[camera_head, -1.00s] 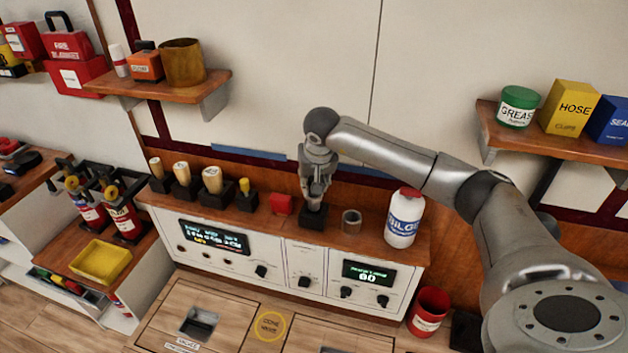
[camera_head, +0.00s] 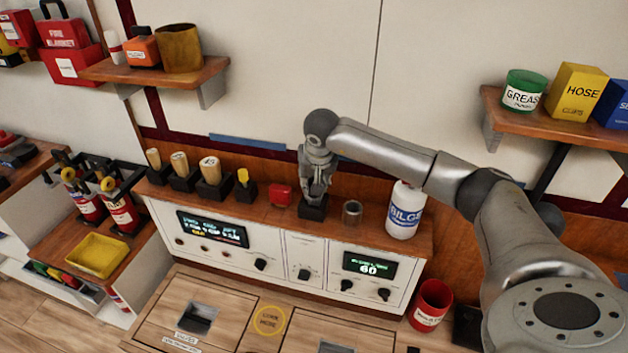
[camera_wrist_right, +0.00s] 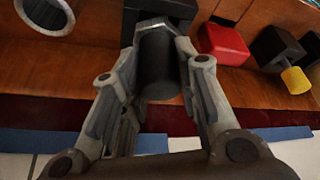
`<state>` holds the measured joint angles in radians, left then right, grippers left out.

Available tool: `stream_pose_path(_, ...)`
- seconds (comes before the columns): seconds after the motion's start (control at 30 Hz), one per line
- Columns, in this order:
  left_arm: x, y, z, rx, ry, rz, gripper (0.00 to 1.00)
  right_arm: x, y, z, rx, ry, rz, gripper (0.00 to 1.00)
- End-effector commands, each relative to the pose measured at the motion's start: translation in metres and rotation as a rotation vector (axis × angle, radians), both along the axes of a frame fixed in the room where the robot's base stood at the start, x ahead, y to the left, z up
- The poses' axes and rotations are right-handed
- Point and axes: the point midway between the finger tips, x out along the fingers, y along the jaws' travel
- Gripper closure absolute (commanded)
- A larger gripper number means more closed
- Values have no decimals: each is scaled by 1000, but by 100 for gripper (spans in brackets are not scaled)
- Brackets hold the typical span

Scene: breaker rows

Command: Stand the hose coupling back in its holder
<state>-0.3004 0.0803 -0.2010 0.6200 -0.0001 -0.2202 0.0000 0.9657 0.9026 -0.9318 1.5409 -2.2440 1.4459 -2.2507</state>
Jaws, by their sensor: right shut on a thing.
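My right gripper (camera_head: 316,192) points down over a small black holder (camera_head: 312,212) on the wooden console top. In the right wrist view its two fingers (camera_wrist_right: 161,42) are shut on a dark cylinder with a shiny metal collar, the hose coupling (camera_wrist_right: 158,68). The coupling's collar end meets the black holder (camera_wrist_right: 166,9) in that view. I cannot tell whether it is seated inside or just above it. In the head view the fingers hide most of the coupling. My left gripper is in neither view.
Close right of the holder stands an open grey metal cup (camera_head: 352,213), then a white bottle (camera_head: 404,212). To the left are a red block (camera_head: 281,194) and several black holders with yellow or wooden-topped pieces (camera_head: 210,178). A wall (camera_head: 290,70) rises behind.

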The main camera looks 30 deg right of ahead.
Motion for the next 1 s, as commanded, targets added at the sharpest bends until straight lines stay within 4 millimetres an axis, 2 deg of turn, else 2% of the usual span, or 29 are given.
stream_pose_path(0.27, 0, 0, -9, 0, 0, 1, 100, 0, 0, -11, 0, -1, -1, 100)
stream_pose_path(0.3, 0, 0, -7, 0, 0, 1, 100, 0, 0, -9, 0, -2, -1, 67)
stream_pose_path(0.47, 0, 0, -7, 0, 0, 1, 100, 0, 0, -9, 0, -1, -1, 46)
stream_pose_path(0.8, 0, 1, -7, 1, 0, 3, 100, -1, 0, -8, 0, 1, 0, 45)
stream_pose_path(1.0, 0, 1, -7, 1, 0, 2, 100, -8, 4, 15, -1, -3, 1, 45)
